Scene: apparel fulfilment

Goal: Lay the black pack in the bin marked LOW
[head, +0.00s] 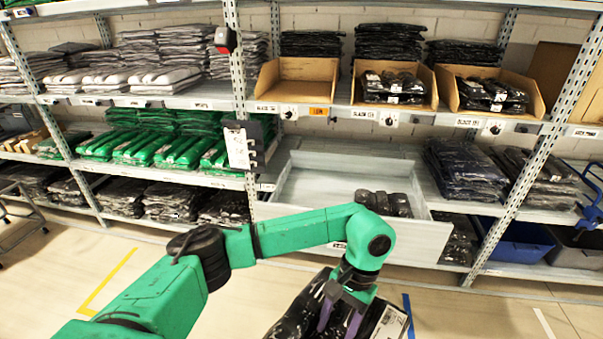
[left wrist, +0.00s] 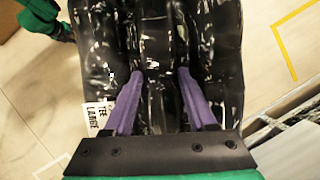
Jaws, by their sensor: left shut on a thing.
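My left gripper (head: 339,322) has purple fingers and is shut on a glossy black pack (head: 298,318), low in front of the shelves at the bottom of the head view. The pack fills much of the left wrist view (left wrist: 158,30), with a white label reading TEE LARGE beside one finger. An open cardboard bin (head: 282,92) on the upper shelf has an orange tag (head: 318,111) that appears to read LOW. That bin looks empty, though its floor is partly hidden by its front. My right gripper is not in view.
Two cardboard bins beside it hold black packs (head: 392,88) (head: 492,97). Below, a pale open drawer (head: 300,190) juts out with a dark bundle (head: 384,203) inside. A metal upright (head: 238,75) stands left of the bin. The floor in front is clear.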

